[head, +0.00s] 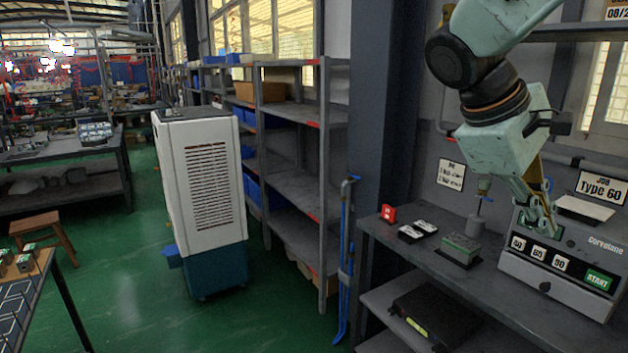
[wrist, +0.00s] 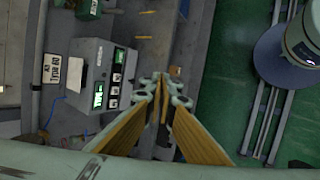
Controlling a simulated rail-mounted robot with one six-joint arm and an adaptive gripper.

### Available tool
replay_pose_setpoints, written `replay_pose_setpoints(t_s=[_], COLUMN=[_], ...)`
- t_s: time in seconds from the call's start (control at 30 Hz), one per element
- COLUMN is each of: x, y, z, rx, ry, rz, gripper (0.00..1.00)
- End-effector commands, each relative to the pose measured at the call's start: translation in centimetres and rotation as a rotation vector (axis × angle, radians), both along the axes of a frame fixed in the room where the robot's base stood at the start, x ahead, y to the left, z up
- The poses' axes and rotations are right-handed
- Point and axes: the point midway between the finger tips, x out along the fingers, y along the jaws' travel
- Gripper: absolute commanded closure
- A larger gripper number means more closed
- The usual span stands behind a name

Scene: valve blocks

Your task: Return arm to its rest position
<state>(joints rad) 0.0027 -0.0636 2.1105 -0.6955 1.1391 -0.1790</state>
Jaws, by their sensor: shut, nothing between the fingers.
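My gripper (head: 548,229) points down over the right end of the grey bench (head: 400,248), in front of a grey machine (head: 565,275) marked "Corvelane". In the head view its tips overlap the machine's upper front; I cannot tell whether they touch. In the wrist view the fingers of my gripper (wrist: 164,82) are together with nothing between them. There the machine (wrist: 98,70) lies to their left, apart from the tips. My arm comes down from the upper right in the head view and is bent.
A "Type 60" sign (head: 602,187) is behind the machine. A dark column (head: 380,120), shelves (head: 290,110) and a white cooler (head: 203,175) stand left. Green floor is open.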

Motion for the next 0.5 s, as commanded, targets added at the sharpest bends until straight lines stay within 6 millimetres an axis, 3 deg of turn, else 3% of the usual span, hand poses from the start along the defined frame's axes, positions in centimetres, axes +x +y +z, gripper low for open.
replay_pose_setpoints(t_s=[0.5], x=[-8.1], y=[6.1], z=[-2.0], rx=[0.221], ry=[-0.141], rz=[-0.106], gripper=[1.0])
